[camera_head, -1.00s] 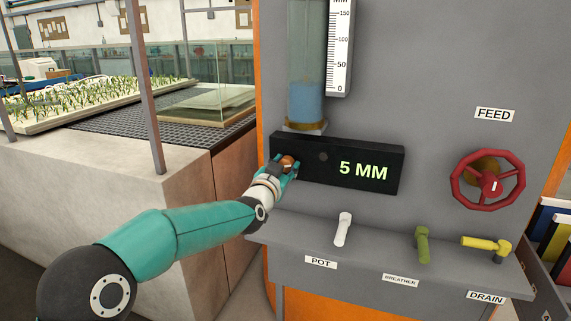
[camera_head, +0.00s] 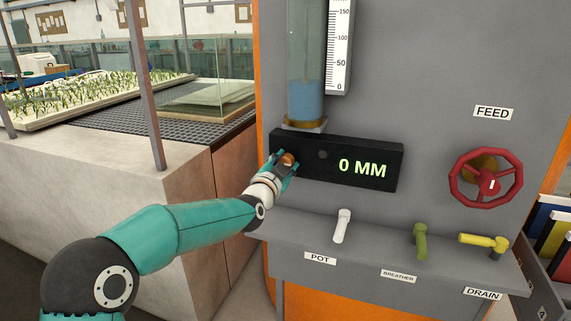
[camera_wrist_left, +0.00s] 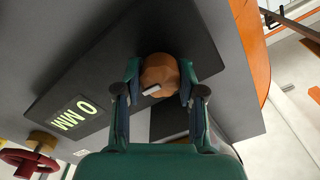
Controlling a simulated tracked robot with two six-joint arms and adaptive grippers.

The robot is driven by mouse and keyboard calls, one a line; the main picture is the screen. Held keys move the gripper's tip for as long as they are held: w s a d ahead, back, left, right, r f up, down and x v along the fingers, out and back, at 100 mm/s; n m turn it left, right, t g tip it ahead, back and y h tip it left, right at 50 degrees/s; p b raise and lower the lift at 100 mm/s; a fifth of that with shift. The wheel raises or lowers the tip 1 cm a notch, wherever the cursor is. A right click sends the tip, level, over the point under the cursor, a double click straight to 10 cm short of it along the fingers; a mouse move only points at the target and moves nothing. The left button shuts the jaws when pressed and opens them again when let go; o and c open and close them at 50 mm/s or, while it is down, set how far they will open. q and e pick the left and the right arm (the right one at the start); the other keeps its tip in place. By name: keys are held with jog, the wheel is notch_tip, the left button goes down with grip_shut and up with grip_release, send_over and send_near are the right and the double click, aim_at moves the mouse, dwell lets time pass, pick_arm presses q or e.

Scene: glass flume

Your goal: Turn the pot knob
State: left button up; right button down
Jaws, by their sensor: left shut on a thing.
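A small orange-brown knob (camera_head: 288,158) sits at the left end of the black display box (camera_head: 350,183) on the grey panel. My left gripper (camera_head: 286,163) is shut on this knob. In the left wrist view the faceted knob (camera_wrist_left: 160,72) lies between the two fingers, with a pale pointer mark on its lower left. The display reads 0 MM. My right gripper is not in view.
A gauge tube (camera_head: 305,90) with blue liquid stands above the display box beside a scale. A green lever (camera_head: 420,240), a yellow lever (camera_head: 485,241) and a red FEED wheel (camera_head: 486,185) are to the right. A concrete flume wall (camera_head: 100,185) is left.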

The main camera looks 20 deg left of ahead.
pick_arm(q)
jog(key=shift+f, duration=0.5)
jog(key=o, duration=1.1)
jog(key=shift+c, duration=0.2)
jog(key=shift+o, duration=0.4)
jog(key=shift+r, duration=0.3)
jog(key=shift+s, duration=0.1)
jog(key=s, duration=1.1)
jog(key=shift+s+a, duration=0.2)
jog(key=shift+s, duration=0.15)
